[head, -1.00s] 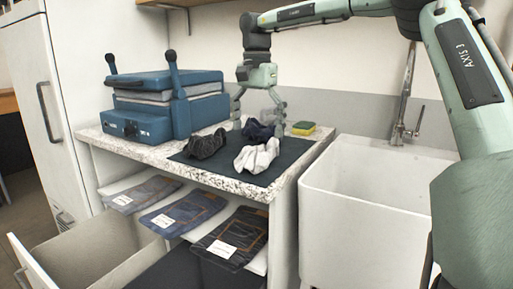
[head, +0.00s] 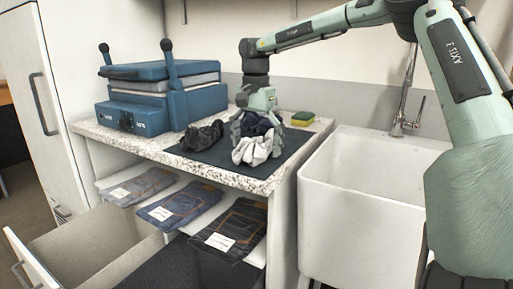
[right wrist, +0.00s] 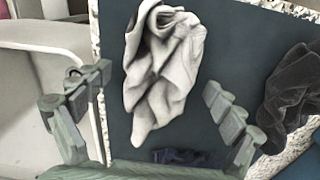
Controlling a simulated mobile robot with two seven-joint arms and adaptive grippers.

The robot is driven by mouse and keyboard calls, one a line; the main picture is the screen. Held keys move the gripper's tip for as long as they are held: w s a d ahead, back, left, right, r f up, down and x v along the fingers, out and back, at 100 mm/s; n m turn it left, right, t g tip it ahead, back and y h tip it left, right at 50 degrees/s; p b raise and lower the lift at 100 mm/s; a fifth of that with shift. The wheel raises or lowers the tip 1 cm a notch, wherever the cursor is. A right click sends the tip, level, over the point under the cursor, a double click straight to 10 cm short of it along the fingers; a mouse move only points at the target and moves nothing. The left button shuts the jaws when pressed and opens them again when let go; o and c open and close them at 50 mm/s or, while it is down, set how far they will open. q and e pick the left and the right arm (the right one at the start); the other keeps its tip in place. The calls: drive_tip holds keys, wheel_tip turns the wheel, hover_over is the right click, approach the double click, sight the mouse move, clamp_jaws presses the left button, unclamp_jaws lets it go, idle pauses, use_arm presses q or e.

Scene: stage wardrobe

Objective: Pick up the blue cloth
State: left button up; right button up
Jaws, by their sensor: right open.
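The blue cloth (head: 260,125), dark navy and crumpled, lies on a dark mat (head: 217,158) on the speckled counter, just behind a white cloth (head: 257,151). In the right wrist view only a strip of the blue cloth (right wrist: 185,157) shows at the bottom edge, partly hidden by my gripper. My right gripper (head: 254,122) is low over the blue cloth, fingers spread to either side. In the right wrist view the open fingers (right wrist: 158,82) stand apart with nothing clearly held between them. Whether they touch the cloth I cannot tell. My left gripper is out of view.
A dark grey cloth (head: 202,136) lies left of the white one. A yellow-green sponge (head: 303,118) is behind right. A blue press (head: 165,95) stands on the left of the counter, a white sink (head: 365,190) on the right. An open drawer (head: 85,245) juts out below.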

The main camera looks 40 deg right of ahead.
drive_tip(key=shift+c, duration=0.3)
drive_tip(key=c, duration=0.8)
drive_tip(key=shift+c, duration=0.2)
drive_tip(key=shift+r, duration=0.15)
